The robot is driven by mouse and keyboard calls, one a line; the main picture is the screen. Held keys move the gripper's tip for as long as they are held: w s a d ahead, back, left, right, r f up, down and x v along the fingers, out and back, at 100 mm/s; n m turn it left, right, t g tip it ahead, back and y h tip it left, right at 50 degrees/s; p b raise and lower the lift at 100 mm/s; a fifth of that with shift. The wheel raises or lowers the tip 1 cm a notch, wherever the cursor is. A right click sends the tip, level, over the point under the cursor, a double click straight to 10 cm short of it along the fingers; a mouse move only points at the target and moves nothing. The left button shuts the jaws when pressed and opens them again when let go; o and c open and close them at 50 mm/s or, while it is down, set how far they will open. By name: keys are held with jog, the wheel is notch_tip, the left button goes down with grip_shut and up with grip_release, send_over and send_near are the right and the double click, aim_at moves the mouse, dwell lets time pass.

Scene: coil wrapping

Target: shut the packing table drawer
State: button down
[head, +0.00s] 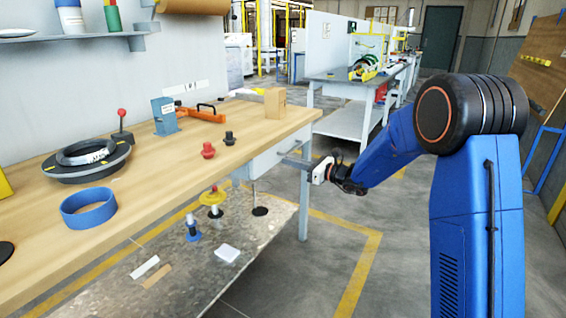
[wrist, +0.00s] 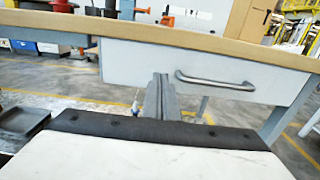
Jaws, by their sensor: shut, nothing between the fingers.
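The packing table (head: 170,165) has a wooden top. Its pale drawer (head: 275,158) sits under the right end of the top. In the wrist view the drawer front (wrist: 140,62) is close, directly beneath the table edge, with a metal bar handle (wrist: 215,82). I cannot tell whether the front stands out or is flush. My gripper (head: 285,160) is at the drawer front. Its fingers (wrist: 160,82) are shut and empty, pointing at the front left of the handle. Whether the tips touch it, I cannot tell.
The tabletop holds a cardboard box (head: 275,103), an orange clamp (head: 205,114), red and black knobs, a blue ring (head: 88,207) and a black coil stand. A lower shelf (head: 220,275) carries small parts. The floor (head: 400,235) to the right is open.

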jog(key=v, duration=0.9)
jog(key=s+r+n+g+h, duration=0.2)
jog(key=s+n+g+h, duration=0.4)
jog(key=s+n, duration=1.45)
jog(key=s+d+f+n+t+h, duration=0.1)
jog(key=s+d+h, duration=0.3)
jog(key=s+d, duration=0.6)
jog(key=s+d+f+n+h, duration=0.2)
jog(key=s+d+h, duration=0.3)
jog(key=s+d, duration=0.5)
jog(key=s+f, duration=0.1)
jog(key=s, duration=0.7)
jog(key=shift+t+h, duration=0.3)
jog(key=shift+t, duration=0.1)
